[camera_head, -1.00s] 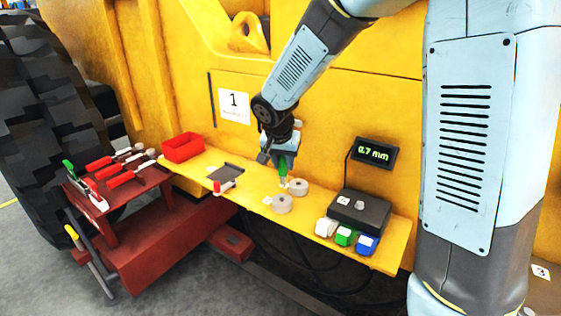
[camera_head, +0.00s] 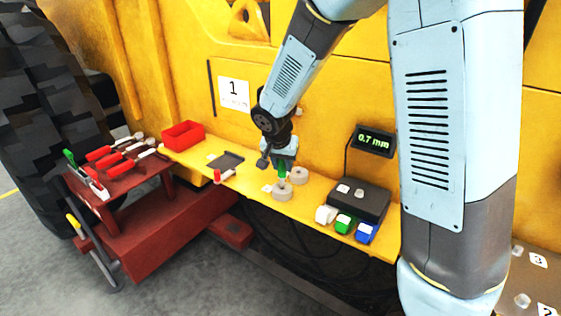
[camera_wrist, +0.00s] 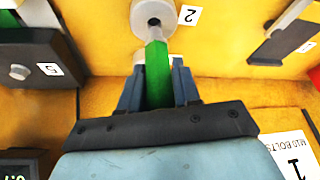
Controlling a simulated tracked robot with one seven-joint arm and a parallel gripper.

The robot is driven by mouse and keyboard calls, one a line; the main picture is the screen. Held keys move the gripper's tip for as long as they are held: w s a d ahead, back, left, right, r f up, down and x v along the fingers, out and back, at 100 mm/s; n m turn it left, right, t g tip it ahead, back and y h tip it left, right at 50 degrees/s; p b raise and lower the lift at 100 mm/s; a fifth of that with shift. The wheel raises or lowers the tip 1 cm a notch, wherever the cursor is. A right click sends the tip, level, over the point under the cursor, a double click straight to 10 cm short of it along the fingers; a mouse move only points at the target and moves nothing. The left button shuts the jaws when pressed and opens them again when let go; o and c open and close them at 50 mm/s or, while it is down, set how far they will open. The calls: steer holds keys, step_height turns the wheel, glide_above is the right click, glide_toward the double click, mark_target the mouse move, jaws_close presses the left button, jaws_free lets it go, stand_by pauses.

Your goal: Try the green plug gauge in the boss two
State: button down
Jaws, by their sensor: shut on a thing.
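My gripper (camera_head: 281,163) is shut on the green plug gauge (camera_wrist: 157,73), just above the yellow ledge (camera_head: 245,184). In the wrist view, the gauge's thin pale tip points at the dark hole of a round grey boss (camera_wrist: 150,10) with a tag "2" (camera_wrist: 188,14) beside it. The tip overlaps the hole's edge; I cannot tell whether it is inside. In the head view the gauge's green handle (camera_head: 282,172) shows below my gripper. Two grey bosses stand there, a front one (camera_head: 282,192) and a back one (camera_head: 299,175), their tags too small to read.
A dark box (camera_head: 358,203) with a "0.7 mm" display (camera_head: 374,140) above it stands at right. White, green (camera_head: 344,223) and blue blocks line its front. A dark tray (camera_head: 226,160), a red-ended gauge (camera_head: 222,176) and a red bin (camera_head: 183,135) are at left. The yellow wall is close behind.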

steer(key=shift+f, duration=1.05)
stand_by(2.7)
steer(key=c, duration=0.7)
jaws_free()
steer(key=shift+c, duration=0.2)
steer(key=w+r+v, duration=0.1)
steer(key=w+v, duration=0.1)
steer(key=v, duration=1)
steer(key=w+d+v, duration=0.1)
steer(key=w+v, duration=0.1)
steer(key=v, duration=1)
steer(key=shift+s+d+r, duration=0.15)
steer(key=shift+d+r, duration=0.1)
steer(key=shift+r, duration=0.5)
